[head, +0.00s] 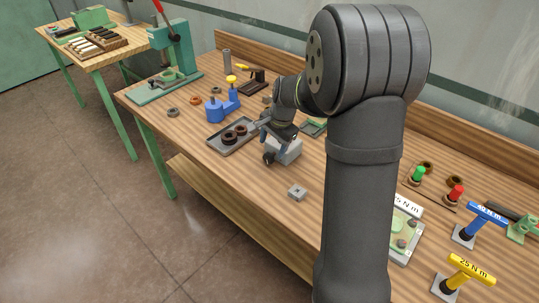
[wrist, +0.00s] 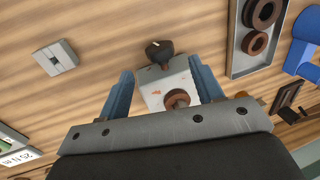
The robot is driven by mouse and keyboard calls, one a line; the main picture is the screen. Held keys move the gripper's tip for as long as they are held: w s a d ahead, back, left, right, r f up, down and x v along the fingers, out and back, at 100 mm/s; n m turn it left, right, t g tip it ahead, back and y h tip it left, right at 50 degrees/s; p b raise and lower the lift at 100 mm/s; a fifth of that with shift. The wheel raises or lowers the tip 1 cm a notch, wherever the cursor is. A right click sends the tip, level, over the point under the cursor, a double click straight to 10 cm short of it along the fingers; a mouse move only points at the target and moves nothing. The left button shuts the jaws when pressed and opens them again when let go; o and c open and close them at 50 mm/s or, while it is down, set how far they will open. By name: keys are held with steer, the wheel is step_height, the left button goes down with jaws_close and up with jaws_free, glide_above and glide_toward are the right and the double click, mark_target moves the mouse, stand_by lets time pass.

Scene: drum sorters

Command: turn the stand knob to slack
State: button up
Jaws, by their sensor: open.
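The stand (head: 287,151) is a grey block on the bench, with a dark knob (head: 268,158) on its near left side. In the wrist view the stand (wrist: 180,78) has orange-brown marks and a brown ring (wrist: 177,99) on it. The knob (wrist: 159,50) sticks out from its far edge, with a small light mark. My gripper (head: 276,139) is over the stand. In the wrist view its two blue fingers (wrist: 161,72) are apart, on either side of the stand in the picture, with the knob just beyond the tips. I cannot tell whether they touch the stand. Nothing is held.
A dark tray (head: 224,148) with brown rings lies left of the stand. A small grey block (head: 298,192) sits nearer the front edge. A blue fixture (head: 220,107) stands behind the tray. Yellow (head: 470,268) and blue (head: 486,213) torque handles stand at right. Bench in front of the knob is clear.

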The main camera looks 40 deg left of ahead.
mark_target(269, 154)
steer(key=x, duration=0.6)
steer(key=shift+c, duration=0.4)
steer(key=c, duration=0.9)
